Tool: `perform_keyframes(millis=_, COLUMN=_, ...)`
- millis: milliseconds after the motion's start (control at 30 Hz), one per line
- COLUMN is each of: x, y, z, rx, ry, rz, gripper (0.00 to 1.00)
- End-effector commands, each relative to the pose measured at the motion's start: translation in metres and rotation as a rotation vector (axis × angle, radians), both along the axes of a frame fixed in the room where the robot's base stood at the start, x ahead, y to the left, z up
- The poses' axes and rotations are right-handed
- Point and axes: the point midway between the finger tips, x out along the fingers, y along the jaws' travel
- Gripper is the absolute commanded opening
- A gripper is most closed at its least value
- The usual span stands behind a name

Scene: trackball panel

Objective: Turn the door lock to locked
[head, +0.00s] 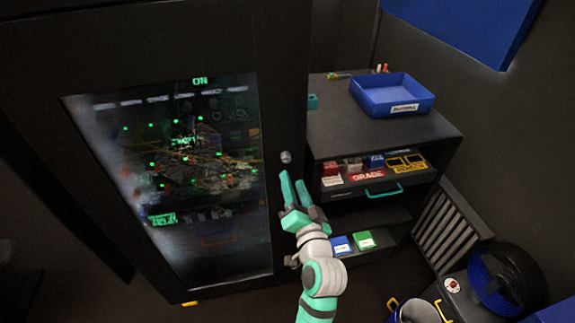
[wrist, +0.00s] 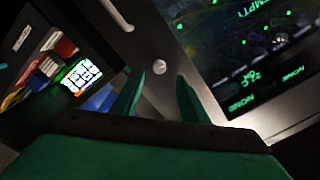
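The door lock (head: 286,157) is a small round silver knob on the dark frame at the right side of the cabinet's glass door (head: 175,170). It also shows in the wrist view as a small pale disc (wrist: 160,66), just beyond the gap between my fingertips. My gripper (head: 293,177) is green, open and empty. Its fingertips are just below the lock in the head view. In the wrist view the two fingers of my gripper (wrist: 160,78) stand apart on either side of the line to the lock. The lock's turn angle is too small to read.
Right of the cabinet, a dark shelf unit (head: 410,135) carries a blue tray (head: 392,97) on top, with small labelled boxes (head: 352,165) below.

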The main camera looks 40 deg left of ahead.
Motion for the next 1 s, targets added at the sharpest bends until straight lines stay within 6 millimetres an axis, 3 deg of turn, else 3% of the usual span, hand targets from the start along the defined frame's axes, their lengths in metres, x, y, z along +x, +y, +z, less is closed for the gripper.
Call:
perform_keyframes(millis=400, x=0.044, y=0.051, z=0.0, rx=0.0, ry=-0.002, rz=0.0, gripper=0.4)
perform_keyframes(millis=867, x=0.053, y=0.061, z=0.0, rx=0.0, ry=-0.001, rz=-0.002, gripper=0.4)
perform_keyframes(millis=900, x=0.053, y=0.061, z=0.0, rx=0.0, ry=-0.001, rz=-0.002, gripper=0.37)
perform_keyframes(millis=1000, x=0.053, y=0.061, z=0.0, rx=0.0, ry=-0.001, rz=-0.002, gripper=0.14)
